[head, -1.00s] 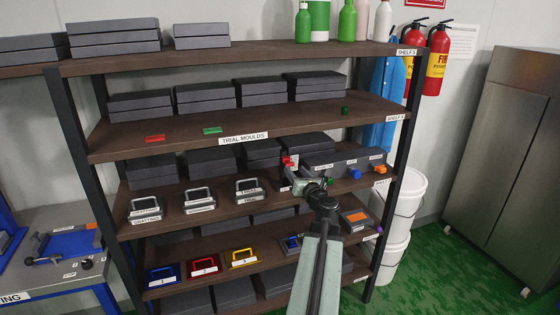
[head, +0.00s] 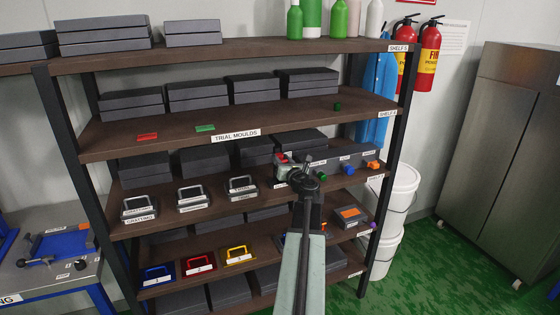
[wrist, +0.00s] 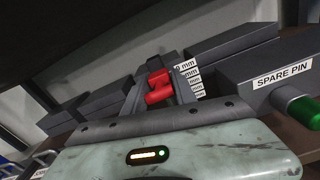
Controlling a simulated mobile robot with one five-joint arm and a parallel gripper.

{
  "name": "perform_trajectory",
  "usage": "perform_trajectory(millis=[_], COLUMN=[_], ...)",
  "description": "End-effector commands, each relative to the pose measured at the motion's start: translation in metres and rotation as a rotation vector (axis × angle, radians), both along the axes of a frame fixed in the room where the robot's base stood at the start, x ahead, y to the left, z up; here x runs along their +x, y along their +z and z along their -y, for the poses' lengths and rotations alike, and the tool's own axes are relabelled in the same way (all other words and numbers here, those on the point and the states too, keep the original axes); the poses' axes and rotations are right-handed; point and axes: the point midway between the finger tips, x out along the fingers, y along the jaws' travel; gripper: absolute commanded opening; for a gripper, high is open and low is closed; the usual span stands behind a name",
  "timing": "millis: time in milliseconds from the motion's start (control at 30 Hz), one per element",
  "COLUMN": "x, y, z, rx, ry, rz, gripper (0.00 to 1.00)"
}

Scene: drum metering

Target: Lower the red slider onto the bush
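The red slider (wrist: 158,88) shows in the wrist view, just beyond the front edge of my gripper body, beside a dark upright with a stepped scale marked in mm (wrist: 188,82). In the head view the slider is a small red patch (head: 282,157) at the middle shelf. My gripper (head: 291,169) is at that shelf, right at the slider. Its fingertips are not clear in either view, so I cannot tell whether they hold the slider. I cannot make out the bush; the gripper body and arm hide the area below the slider.
Blue (head: 347,169) and orange (head: 373,164) knobs follow along the shelf. Dark boxes (head: 205,160) stand behind. The shelf above (head: 290,120) overhangs the gripper area.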

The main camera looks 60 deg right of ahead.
Motion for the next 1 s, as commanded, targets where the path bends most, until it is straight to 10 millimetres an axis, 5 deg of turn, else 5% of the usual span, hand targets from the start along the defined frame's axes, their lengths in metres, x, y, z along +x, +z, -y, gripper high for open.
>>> perform_trajectory(millis=[233, 500, 767, 800, 833, 1000], x=[0.0, 0.0, 0.001, 0.001, 0.001, 0.001], y=[-0.003, -0.034, -0.031, -0.031, -0.031, -0.031], z=[0.0, 0.0, -0.001, -0.001, -0.001, -0.001], rx=[0.0, 0.001, 0.0, 0.0, 0.0, 0.0], ry=[-0.001, 0.0, 0.0, 0.0, 0.0, 0.001], rz=[0.0, 0.001, 0.0, 0.0, 0.0, 0.0], gripper=[0.1, 0.1, 0.1, 0.38, 0.46, 0.46])
